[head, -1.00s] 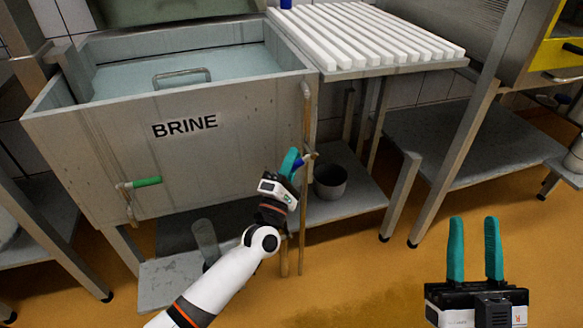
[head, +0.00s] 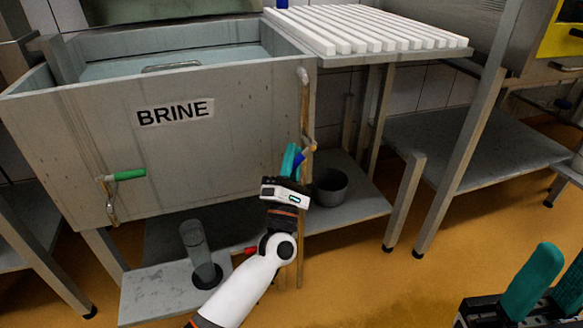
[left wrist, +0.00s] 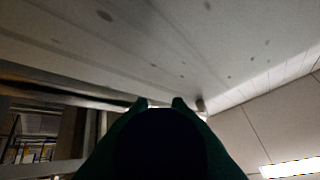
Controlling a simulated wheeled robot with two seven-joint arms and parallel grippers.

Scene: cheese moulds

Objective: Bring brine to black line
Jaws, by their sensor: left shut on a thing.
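The grey BRINE tank (head: 240,135) fills the left of the head view, with pale liquid (head: 105,70) inside. A black line cannot be made out. A green-handled valve (head: 128,175) is on its front left. A pipe (head: 305,100) runs down its right corner to a blue valve handle (head: 301,158). My left gripper (head: 293,160) is shut on this blue handle, its fingers partly hiding it. In the left wrist view, the dark fingers (left wrist: 158,104) show below a grey surface, and the handle is hidden. My right gripper (head: 550,285) is open and empty at lower right.
A clear cylinder (head: 193,238) stands on the low shelf, beside a red piece (head: 251,250) partly behind my left arm. A grey pot (head: 330,187) is right of the left gripper. White slats (head: 380,30) lie on the table behind. Orange floor is open at front right.

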